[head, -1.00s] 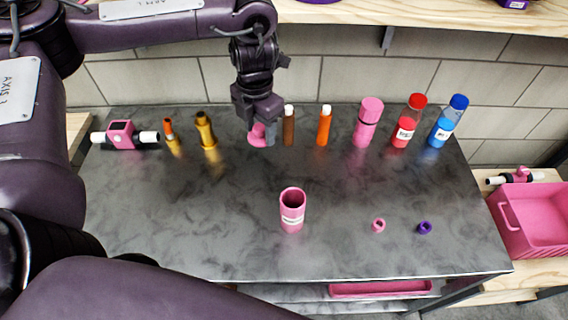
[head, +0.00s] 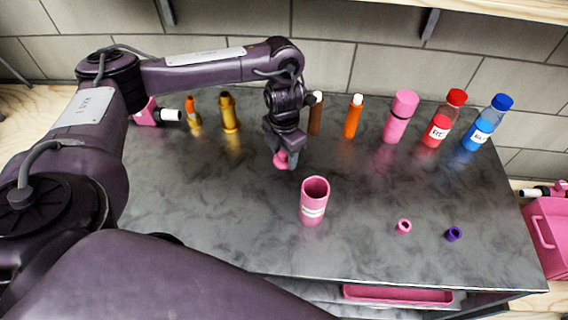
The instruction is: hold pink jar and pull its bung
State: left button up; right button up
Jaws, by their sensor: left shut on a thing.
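An open pink jar (head: 313,207) with a pale label stands upright near the middle of the dark table, its mouth uncovered. My left gripper (head: 285,158) is shut on a small pink piece, which looks like a bung (head: 281,161). It holds the piece behind and slightly left of the open jar, apart from it. The fingers partly hide the piece. A second pink jar (head: 399,118), with its pink top on, stands in the back row. My right gripper is not in view.
The back row also holds a brown bottle (head: 316,115), an orange bottle (head: 353,116), red-capped (head: 438,130) and blue-capped bottles (head: 482,132), and gold items (head: 229,112). A pink ring (head: 404,227) and purple ring (head: 454,234) lie front right. The table's left front is clear.

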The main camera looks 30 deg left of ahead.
aim_at(284, 162)
pick_arm(q)
notch_tip(284, 162, down, 4)
jog(key=shift+r+b, duration=0.2)
jog(key=shift+b, duration=0.5)
jog(key=shift+f, duration=0.15)
jog(key=shift+f, duration=0.1)
jog(key=o, duration=1.1)
